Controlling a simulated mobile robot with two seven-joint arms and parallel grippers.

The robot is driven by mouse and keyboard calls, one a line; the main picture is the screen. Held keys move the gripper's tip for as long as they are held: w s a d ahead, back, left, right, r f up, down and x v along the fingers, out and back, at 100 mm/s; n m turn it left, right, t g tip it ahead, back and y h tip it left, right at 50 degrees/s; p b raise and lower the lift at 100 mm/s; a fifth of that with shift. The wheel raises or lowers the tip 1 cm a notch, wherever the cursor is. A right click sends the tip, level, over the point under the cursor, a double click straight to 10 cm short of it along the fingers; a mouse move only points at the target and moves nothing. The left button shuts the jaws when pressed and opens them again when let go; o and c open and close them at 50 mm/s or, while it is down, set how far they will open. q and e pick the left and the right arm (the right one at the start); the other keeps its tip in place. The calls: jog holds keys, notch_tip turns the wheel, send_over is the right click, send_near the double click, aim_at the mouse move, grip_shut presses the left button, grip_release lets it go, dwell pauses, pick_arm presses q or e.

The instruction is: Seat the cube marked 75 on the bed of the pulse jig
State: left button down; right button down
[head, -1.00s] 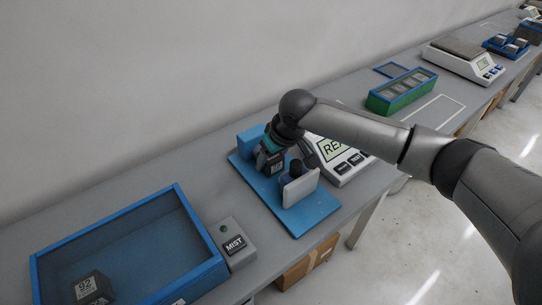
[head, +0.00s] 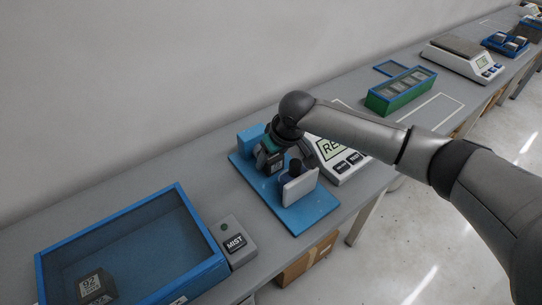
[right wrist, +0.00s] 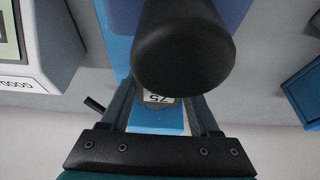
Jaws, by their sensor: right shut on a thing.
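The pulse jig (head: 310,216) is a blue base plate with a blue block at its back end and a pale upright plate with a dark knob at its front end. My right gripper (head: 274,160) reaches down over the jig between these. It is shut on a dark cube (head: 274,167), held low over the bed; I cannot tell whether it touches. In the right wrist view the cube's pale label (right wrist: 158,98) reads 75, upside down. A large black knob (right wrist: 183,50) hides much of the cube there. My left gripper is not in view.
A readout unit (head: 345,158) stands right behind the jig, partly hidden by my arm. A blue tray (head: 205,222) with a cube marked 92 (head: 92,284) and a MIST button box (head: 234,240) lie to the left. A green rack (head: 402,96) and a scale (head: 462,62) stand farther right.

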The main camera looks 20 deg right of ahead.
dwell(0.5)
jog(key=shift+c, duration=0.2)
grip_release()
jog(key=shift+f, duration=0.1)
jog(key=shift+r+p, duration=2.5)
jog(key=shift+p, duration=0.8)
